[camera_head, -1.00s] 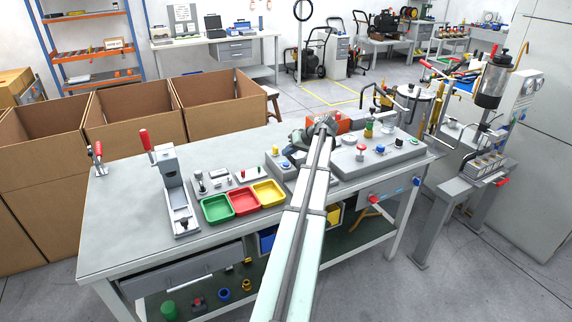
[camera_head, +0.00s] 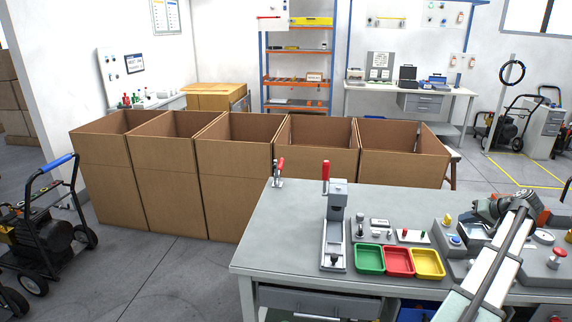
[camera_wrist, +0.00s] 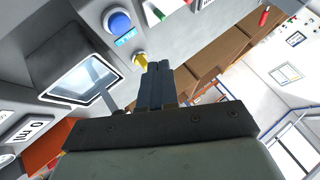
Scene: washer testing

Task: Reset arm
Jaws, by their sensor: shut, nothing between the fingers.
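My gripper (camera_wrist: 158,85) shows in the wrist view with its dark fingers together and nothing between them. The fingers point toward a grey control box (camera_wrist: 60,50) with a blue button (camera_wrist: 117,20), a yellow knob (camera_wrist: 140,60) and a screen (camera_wrist: 85,80). Whether the fingertips touch the box is not clear. In the head view my arm reaches in from the lower right over the right end of the workbench (camera_head: 285,225), and its end hides part of the control box (camera_head: 450,235). The fingertips are hidden there.
A press with a red handle (camera_head: 335,225) stands on the bench beside green (camera_head: 369,259), red (camera_head: 398,262) and yellow (camera_head: 428,263) trays. A red toggle clamp (camera_head: 279,173) is at the bench's back left corner. Open cardboard boxes (camera_head: 235,165) line up behind. The bench's left part is clear.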

